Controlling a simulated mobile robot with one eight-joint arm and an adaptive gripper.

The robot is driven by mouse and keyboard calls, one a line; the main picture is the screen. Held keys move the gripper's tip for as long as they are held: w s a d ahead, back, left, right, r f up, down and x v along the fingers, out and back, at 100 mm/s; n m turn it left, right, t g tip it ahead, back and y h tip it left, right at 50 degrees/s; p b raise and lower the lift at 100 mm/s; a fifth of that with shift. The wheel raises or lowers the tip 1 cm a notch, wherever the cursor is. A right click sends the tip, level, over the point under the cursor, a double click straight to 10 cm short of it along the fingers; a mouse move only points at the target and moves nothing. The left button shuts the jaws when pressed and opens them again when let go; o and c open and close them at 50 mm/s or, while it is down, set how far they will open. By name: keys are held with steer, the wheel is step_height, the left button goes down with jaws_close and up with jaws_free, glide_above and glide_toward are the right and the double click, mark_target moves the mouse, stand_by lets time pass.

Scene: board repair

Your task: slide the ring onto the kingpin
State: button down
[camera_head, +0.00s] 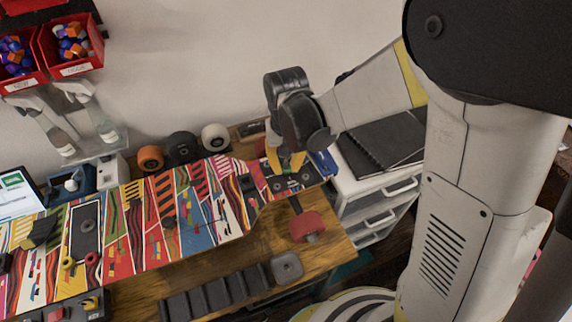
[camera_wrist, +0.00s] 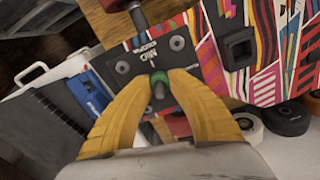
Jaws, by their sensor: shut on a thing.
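My gripper (camera_head: 285,165) is over the right end of the colourful board (camera_head: 235,215). In the wrist view its yellow fingers (camera_wrist: 158,88) close on a small green ring (camera_wrist: 158,80). The ring is right at a dark plate marked with white letters (camera_wrist: 150,55), fixed to the board with bolts. The kingpin is not clearly visible; the fingers and ring cover that spot. I cannot tell whether the ring is around the pin or only above it. In the head view the fingers hide the ring.
A red wheel (camera_head: 305,226) on a dark axle hangs by the board's near edge. Small rings (camera_head: 91,258) lie on the board's left part. Loose wheels (camera_head: 183,147) stand behind it. A black tray (camera_head: 215,293) lies in front. A white drawer cabinet (camera_head: 375,195) stands right.

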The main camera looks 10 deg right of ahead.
steer(key=shift+f, duration=0.1)
stand_by(0.3)
steer(key=c, duration=1.2)
jaws_free()
steer(key=shift+c, duration=0.5)
steer(key=shift+r+p, duration=2.7)
steer(key=shift+r, duration=1.1)
